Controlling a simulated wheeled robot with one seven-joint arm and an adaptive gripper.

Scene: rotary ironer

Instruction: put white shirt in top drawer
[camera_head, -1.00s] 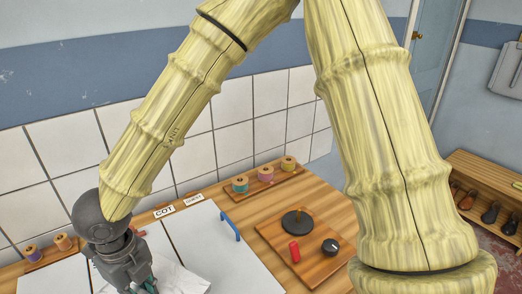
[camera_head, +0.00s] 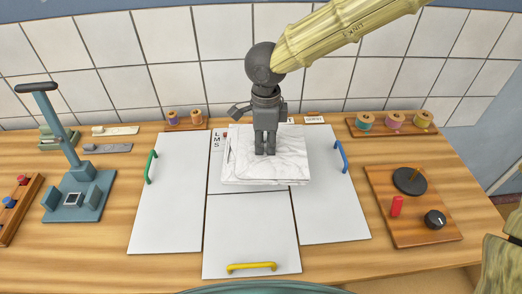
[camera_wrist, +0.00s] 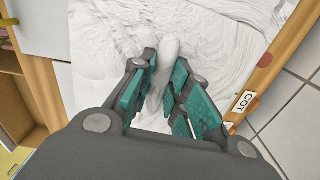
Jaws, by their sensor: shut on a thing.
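The white shirt (camera_head: 290,162), a white marbled cloth folded into a flat, roughly square stack, lies on the upper middle of the white folding board (camera_head: 250,225). My gripper (camera_head: 265,152) points down over the middle of the stack. In the wrist view my gripper (camera_wrist: 162,80) is shut on a raised pinch of the white shirt (camera_wrist: 215,45). The cloth fills most of that view beyond the fingers. I cannot make out a top drawer in either view.
The board's panels carry a green handle (camera_head: 151,167), a blue handle (camera_head: 341,156) and a yellow handle (camera_head: 252,267). A blue-grey stand (camera_head: 80,200) is at left, a wooden knob board (camera_head: 405,225) at right. Thread spools (camera_head: 395,120) stand by the tiled wall.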

